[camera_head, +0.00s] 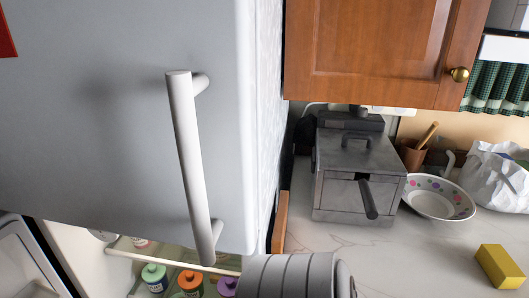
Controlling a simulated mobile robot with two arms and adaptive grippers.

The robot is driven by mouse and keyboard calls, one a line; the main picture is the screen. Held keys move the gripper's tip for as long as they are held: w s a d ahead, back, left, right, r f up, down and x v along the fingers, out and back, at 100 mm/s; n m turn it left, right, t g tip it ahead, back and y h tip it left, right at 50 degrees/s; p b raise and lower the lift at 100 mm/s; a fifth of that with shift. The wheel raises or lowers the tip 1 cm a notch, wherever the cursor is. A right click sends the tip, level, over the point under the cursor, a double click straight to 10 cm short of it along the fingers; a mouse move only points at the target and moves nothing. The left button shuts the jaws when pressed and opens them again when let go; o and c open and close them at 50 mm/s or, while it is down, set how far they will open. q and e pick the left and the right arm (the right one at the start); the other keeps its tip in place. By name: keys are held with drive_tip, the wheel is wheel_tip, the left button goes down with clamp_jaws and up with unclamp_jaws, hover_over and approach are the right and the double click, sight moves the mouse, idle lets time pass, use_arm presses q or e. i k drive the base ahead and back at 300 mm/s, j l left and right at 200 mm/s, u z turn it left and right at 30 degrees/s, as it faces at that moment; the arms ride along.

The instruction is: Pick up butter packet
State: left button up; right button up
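A yellow block (499,267) lies on the pale counter at the lower right. It could be the butter packet or a sponge; I see no label that settles it. Nothing else in view is clearly a butter packet. A grey ringed cylinder at the bottom middle seems to be part of my own arm. Neither of my grippers shows, and nothing is seen held. Most of the fridge inside is hidden below the frame.
A white fridge door with a long handle (188,160) fills the left. Below it, several bottles, one with a green cap (154,272), stand on a shelf. A metal fryer (345,185), a dotted bowl (462,204) and a crumpled bag (498,175) stand on the counter (380,262).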

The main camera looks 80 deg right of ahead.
sight(504, 272)
drive_tip(key=z, duration=3.85)
drive_tip(key=l+z, duration=0.2)
drive_tip(key=k+j, duration=0.05)
